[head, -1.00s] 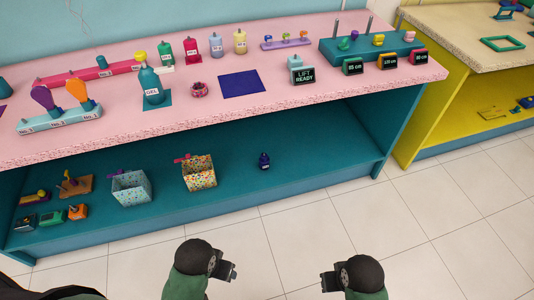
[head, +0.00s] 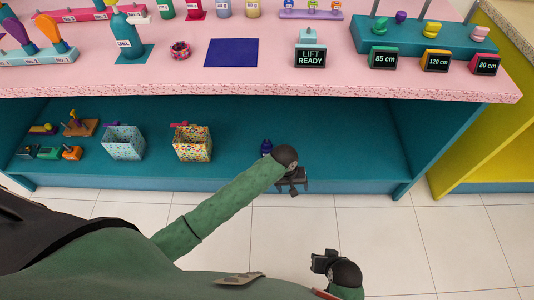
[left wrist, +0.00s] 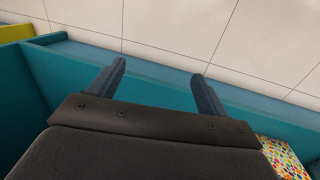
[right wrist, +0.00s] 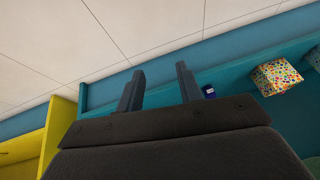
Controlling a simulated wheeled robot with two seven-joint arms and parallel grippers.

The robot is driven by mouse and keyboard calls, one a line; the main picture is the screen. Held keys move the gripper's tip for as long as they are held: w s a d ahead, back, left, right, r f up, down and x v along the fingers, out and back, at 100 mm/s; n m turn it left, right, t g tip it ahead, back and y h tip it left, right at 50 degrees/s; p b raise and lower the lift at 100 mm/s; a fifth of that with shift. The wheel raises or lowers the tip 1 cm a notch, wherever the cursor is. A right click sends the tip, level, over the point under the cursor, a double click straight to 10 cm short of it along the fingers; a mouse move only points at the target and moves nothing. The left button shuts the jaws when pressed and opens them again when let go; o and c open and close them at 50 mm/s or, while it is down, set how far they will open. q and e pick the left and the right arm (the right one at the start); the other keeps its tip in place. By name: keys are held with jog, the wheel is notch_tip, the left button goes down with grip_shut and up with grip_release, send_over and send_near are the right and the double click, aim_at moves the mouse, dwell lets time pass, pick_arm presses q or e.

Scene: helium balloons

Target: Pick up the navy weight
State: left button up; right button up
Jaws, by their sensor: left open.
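The navy weight (head: 266,147) stands on the teal lower shelf, partly hidden behind my left wrist in the head view. It also shows in the right wrist view (right wrist: 208,91), just beyond one finger. My left gripper (head: 294,188) is open and empty, in front of the shelf's edge and a little right of the weight. In the left wrist view its two fingers (left wrist: 160,88) are apart over the shelf edge and floor, and the weight is not visible there. My right gripper (head: 318,262) is lower right over the floor; its fingers (right wrist: 160,88) are apart and empty.
The teal lower shelf (head: 340,150) also holds a speckled box (head: 192,145), a light blue box (head: 123,143) and small items at left. The pink counter (head: 290,84) overhangs it, with a "LIFT READY" sign (head: 310,57). Right of the weight the shelf is clear.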

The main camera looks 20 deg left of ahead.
pick_arm(q)
jog(key=w+a+f+n+b, duration=0.1)
jog(key=w+a+f+b, duration=0.1)
jog(key=w+f, duration=0.3)
jog(key=n+y+b, duration=0.2)
jog(key=n+b, duration=0.4)
jog(key=n, duration=0.2)
send_near(267, 146)
jog(key=f, duration=0.1)
jog(key=w+f, duration=0.1)
jog(key=f, duration=0.1)
jog(key=w+f, duration=0.1)
jog(key=f, duration=0.1)
jog(key=shift+w+a+f, duration=0.1)
jog(key=shift+w+a, duration=0.05)
jog(key=shift+w, duration=0.05)
jog(key=shift+w+a+f, duration=0.15)
jog(key=shift+f, duration=0.3)
jog(key=shift+s+f+b, duration=0.1)
jog(key=shift+f+b, duration=0.3)
jog(key=shift+f, duration=1.3)
jog(key=shift+s+f+b, duration=0.15)
jog(key=shift+f+b, duration=0.25)
jog(key=shift+f, duration=1.3)
pick_arm(e)
jog(key=s+a+f+t+y, duration=0.1)
jog(key=a+f, duration=0.3)
jog(key=f, duration=1.7)
jog(key=shift+t, duration=0.8)
